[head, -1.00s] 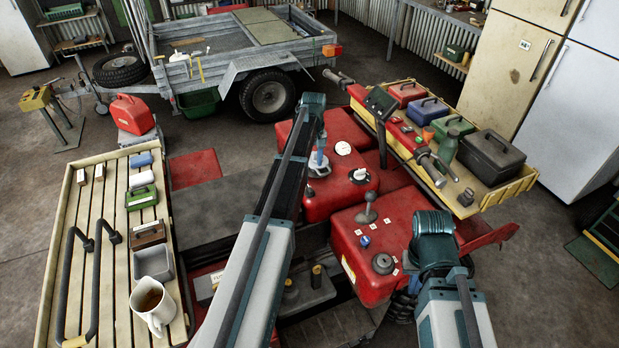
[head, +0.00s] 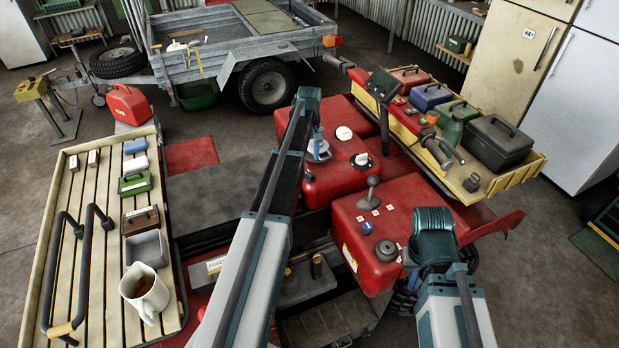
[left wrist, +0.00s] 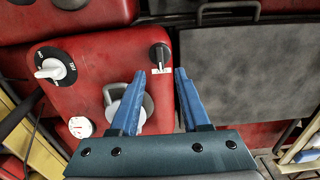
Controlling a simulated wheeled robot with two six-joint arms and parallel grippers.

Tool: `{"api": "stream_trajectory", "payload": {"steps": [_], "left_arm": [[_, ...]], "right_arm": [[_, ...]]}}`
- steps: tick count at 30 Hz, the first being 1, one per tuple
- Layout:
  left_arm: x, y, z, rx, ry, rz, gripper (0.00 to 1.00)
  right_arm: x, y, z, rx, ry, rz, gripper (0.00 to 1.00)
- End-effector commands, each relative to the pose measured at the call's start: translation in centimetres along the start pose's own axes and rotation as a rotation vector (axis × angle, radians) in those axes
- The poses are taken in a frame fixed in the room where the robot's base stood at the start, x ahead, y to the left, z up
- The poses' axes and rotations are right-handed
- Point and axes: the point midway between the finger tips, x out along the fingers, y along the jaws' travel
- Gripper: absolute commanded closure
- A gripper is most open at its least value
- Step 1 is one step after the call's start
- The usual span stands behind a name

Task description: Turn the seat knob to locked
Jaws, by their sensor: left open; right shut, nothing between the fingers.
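The small black knob (left wrist: 159,57) on the red housing (left wrist: 100,50), beside the grey seat pad (left wrist: 243,75), appears to be the seat knob. A small pale label lies just below it in the left wrist view.
A white-handled dial (left wrist: 50,67), a white cap (left wrist: 80,127) and a grey ring-handled part (left wrist: 118,108) share the housing; the left finger overlaps the ring-handled part in the picture. A slatted rack (head: 60,180) stands left, a loaded yellow tray (head: 520,180) right.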

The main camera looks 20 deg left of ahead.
Motion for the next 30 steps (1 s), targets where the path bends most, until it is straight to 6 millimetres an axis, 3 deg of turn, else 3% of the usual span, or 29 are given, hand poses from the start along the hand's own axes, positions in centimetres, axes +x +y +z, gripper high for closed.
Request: {"api": "stream_trajectory", "payload": {"steps": [1, 12, 25, 26, 30], "left_arm": [[1.5, 0.0, 0.0, 0.000, 0.000, 0.000, 0.54], [6.4, 0.0, 0.0, 0.000, 0.000, 0.000, 0.54], [7.1, 0.0, 0.0, 0.000, 0.000, 0.000, 0.54], [7.1, 0.0, 0.0, 0.000, 0.000, 0.000, 0.56], [7.1, 0.0, 0.0, 0.000, 0.000, 0.000, 0.81]], "right_arm": [[1.5, -0.1, -0.1, -0.001, 0.000, 0.000, 1.00], [6.4, -0.6, -0.4, -0.001, 0.000, 0.001, 1.00], [7.1, -0.7, -0.4, -0.001, 0.000, 0.001, 1.00], [7.1, -0.7, -0.4, -0.001, 0.000, 0.001, 1.00], [7.1, -0.7, -0.4, -0.001, 0.000, 0.001, 1.00]]}}
